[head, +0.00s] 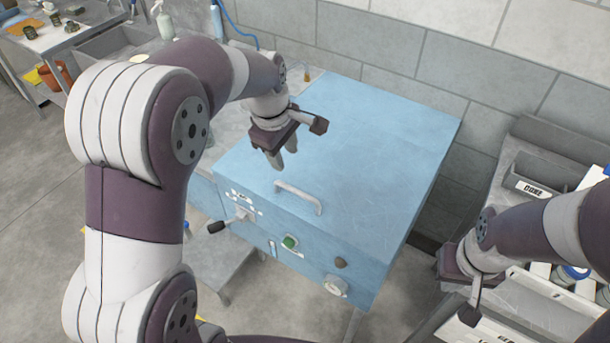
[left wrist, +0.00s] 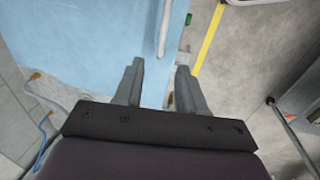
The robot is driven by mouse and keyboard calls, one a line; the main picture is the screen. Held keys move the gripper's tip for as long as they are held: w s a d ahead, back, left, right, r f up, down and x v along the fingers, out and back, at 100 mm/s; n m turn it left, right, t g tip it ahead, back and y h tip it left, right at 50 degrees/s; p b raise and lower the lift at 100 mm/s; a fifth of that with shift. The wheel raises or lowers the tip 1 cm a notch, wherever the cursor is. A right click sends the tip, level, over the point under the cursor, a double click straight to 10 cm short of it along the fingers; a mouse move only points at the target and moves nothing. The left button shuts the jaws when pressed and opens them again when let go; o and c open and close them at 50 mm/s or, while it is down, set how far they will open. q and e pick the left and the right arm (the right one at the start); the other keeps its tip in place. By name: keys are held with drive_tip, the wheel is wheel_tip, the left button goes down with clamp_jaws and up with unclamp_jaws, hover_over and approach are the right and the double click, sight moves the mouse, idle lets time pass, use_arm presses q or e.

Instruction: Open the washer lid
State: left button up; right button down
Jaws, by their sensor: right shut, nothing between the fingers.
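The blue washer (head: 310,245) stands against the wall. Its flat blue lid (head: 385,140) is down, with a pale bar handle (head: 298,197) near the front edge. My left gripper (head: 282,158) is above the lid, a little behind the handle, with its fingers pointing down. In the left wrist view its fingers (left wrist: 158,85) are apart with nothing between them, and the handle (left wrist: 165,28) shows beyond them. My right gripper (head: 452,265) is right of the washer, shut and empty; its fingertips are hard to see.
A grey labelled bin (head: 540,178) and a cart with bottles stand at right. A block wall (head: 400,45) is close behind.

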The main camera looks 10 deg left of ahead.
use_arm(q)
wheel_tip(320, 180, down, 2)
drive_tip(key=a, duration=0.1)
drive_tip(key=p, duration=0.1)
hover_over(291, 188)
drive_tip(key=f, duration=0.6)
drive_tip(key=shift+s+f, duration=0.3)
drive_tip(key=shift+f, duration=0.1)
drive_tip(key=f, duration=0.2)
drive_tip(key=shift+w+a+f, duration=0.1)
drive_tip(key=shift+a+f, duration=0.1)
drive_tip(key=shift+f, duration=0.1)
drive_tip(key=shift+a+f, duration=0.1)
drive_tip(key=shift+f, duration=0.35)
drive_tip(key=shift+w+d, duration=0.1)
drive_tip(key=shift+d, duration=0.1)
clamp_jaws()
use_arm(e)
drive_tip(key=shift+s+a+r, duration=0.1)
drive_tip(key=shift+a+r, duration=0.05)
drive_tip(key=shift+r, duration=0.3)
drive_tip(key=shift+s+a+r, duration=0.1)
drive_tip(key=shift+r, duration=0.3)
